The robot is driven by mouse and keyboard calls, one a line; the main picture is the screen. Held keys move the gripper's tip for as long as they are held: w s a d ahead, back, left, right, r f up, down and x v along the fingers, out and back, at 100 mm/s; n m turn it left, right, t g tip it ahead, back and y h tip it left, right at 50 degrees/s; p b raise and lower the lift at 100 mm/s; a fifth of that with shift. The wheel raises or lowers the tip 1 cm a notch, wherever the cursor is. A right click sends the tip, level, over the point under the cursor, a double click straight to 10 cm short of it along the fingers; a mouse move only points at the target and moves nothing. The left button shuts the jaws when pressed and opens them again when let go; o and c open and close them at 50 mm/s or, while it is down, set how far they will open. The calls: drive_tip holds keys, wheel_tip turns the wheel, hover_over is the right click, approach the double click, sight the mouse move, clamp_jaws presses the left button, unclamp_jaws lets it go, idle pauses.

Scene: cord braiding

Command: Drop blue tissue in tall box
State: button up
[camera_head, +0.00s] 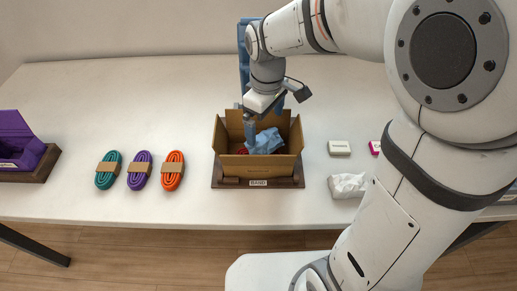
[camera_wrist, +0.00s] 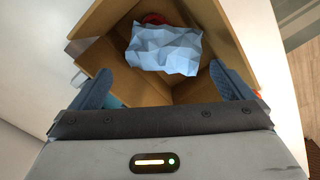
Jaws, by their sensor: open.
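A crumpled light-blue tissue (camera_head: 266,142) lies in the open brown box (camera_head: 236,165) on the table. In the wrist view the tissue (camera_wrist: 165,48) lies ahead of and between my fingers, near a box wall (camera_wrist: 235,30). My gripper (camera_head: 250,133) points down into the box from above, beside the tissue's left side in the head view. Its two blue fingers are apart with nothing held between them, as the wrist view shows (camera_wrist: 162,84). A tall blue container (camera_head: 243,65) stands behind my arm, mostly hidden by it.
A red item (camera_head: 241,151) is also inside the brown box. Teal (camera_head: 108,170), purple (camera_head: 140,170) and orange (camera_head: 173,171) cord bundles lie left. A purple box (camera_head: 18,145) is at far left. A white crumpled tissue (camera_head: 347,185) and small white block (camera_head: 339,148) are right.

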wheel_tip(320, 180, up, 7)
drive_tip(key=shift+f, duration=0.2)
idle(0.4)
drive_tip(key=s+d+m+t+p, duration=0.2)
drive_tip(key=s+d+m+p, duration=0.1)
drive_tip(key=s+d+m, duration=0.7)
drive_tip(key=shift+s+d+f+m+t, duration=0.15)
drive_tip(key=shift+s+d+m+t, duration=0.2)
drive_tip(key=shift+s+d, duration=0.65)
